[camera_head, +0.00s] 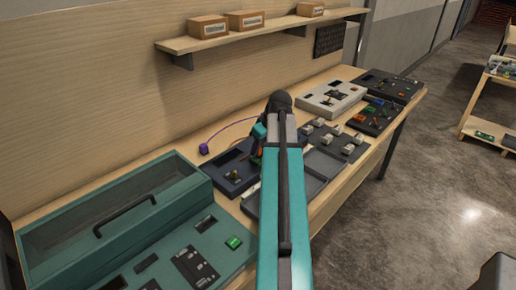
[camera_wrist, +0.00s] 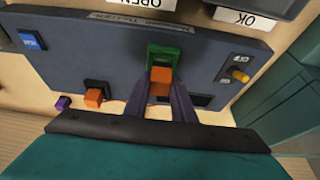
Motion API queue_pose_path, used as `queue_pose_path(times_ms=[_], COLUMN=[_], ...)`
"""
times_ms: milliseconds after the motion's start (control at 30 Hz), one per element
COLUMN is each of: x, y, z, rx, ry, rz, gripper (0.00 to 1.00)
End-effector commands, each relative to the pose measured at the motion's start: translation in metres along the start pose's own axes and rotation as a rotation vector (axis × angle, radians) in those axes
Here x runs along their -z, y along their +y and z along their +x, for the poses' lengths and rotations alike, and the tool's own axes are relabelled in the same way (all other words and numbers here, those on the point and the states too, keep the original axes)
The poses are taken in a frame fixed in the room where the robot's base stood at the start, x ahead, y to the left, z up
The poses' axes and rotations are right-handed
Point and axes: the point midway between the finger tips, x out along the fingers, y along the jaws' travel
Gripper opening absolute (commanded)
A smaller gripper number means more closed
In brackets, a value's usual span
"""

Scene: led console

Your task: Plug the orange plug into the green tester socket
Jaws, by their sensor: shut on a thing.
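In the wrist view the dark blue-grey tester (camera_wrist: 115,62) fills most of the picture, with the green socket (camera_wrist: 162,50) near its upper middle. My gripper (camera_wrist: 161,90) is shut on the orange plug (camera_wrist: 160,82). The plug lines up with the green socket and overlaps its lower part; I cannot tell whether it is inside. A second orange piece (camera_wrist: 93,97) sits at a black socket to the left. In the head view the tester (camera_head: 232,178) is on the bench, and my arm hides the gripper and the green socket.
On the tester are a blue button (camera_wrist: 32,40) and a yellow toggle (camera_wrist: 238,75). A purple plug (camera_head: 204,149) with a cable lies behind the tester. A teal console (camera_head: 100,225) stands left, and a grey tray (camera_head: 318,184) right.

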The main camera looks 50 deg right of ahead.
Motion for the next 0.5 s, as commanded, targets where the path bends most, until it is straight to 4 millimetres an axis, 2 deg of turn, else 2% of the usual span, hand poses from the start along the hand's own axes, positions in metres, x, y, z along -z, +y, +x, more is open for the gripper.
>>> queue_pose_path(times_ms=[500], x=[-0.0026], y=[0.0001], z=[0.0065], rx=[0.0], ry=[0.0], rz=[0.0], gripper=[0.01])
